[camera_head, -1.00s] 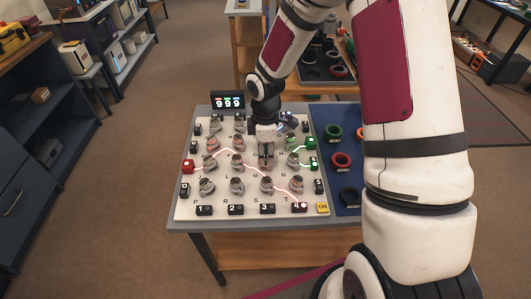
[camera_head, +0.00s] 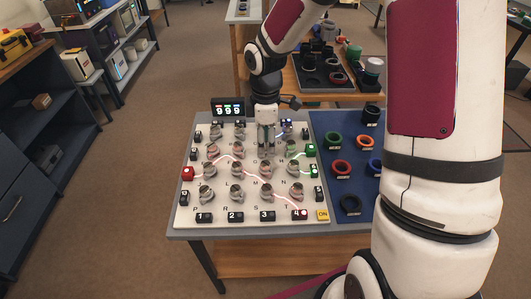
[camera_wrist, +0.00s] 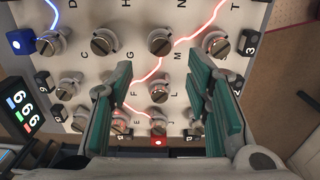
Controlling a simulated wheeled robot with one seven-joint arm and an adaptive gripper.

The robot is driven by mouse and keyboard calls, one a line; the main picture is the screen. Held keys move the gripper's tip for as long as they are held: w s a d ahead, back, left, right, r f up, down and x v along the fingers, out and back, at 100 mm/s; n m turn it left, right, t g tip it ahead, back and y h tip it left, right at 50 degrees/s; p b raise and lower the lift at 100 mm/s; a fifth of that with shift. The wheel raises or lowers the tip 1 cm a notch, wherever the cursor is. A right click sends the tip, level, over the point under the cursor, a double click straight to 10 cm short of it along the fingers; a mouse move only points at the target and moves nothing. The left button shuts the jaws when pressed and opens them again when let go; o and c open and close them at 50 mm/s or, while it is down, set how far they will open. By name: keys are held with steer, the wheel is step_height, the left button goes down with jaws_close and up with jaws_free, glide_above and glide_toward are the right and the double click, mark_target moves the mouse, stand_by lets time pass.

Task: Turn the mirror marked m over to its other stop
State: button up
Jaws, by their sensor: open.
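The pale board (camera_head: 215,216) carries rows of grey mirror knobs and lettered marks. The mirror marked M (camera_head: 267,169) is a round grey knob in the third row from the back. In the wrist view it shows (camera_wrist: 160,42) above the gap between the fingers, with its letter to its lower right. My gripper (camera_head: 265,152) is open and empty, fingers down, just behind and above this mirror. In the wrist view the green-padded fingers (camera_wrist: 162,72) stand wide apart, and no contact with M shows. Which stop M rests at cannot be told.
Neighbouring mirrors stand close on all sides, including one lit red (camera_wrist: 215,42). A red source block (camera_head: 188,173) sends a red beam across the board. A 999 display (camera_head: 228,107) stands at the back. A blue mat (camera_head: 325,200) with coloured rings lies right.

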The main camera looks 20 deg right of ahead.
step_height(320, 180, up, 4)
steer(key=shift+f, duration=0.1)
stand_by(0.5)
steer(key=s+d+r+m+t+h, duration=0.1)
steer(key=s+r+m+t+h, duration=0.1)
steer(key=s+r+m, duration=0.9)
steer(key=s+r+m+t+y, duration=0.2)
steer(key=s+r, duration=0.4)
steer(key=s, duration=0.8)
steer(key=shift+s+a+r+m, duration=0.15)
steer(key=shift+a+r+m, duration=0.2)
steer(key=shift+m, duration=0.45)
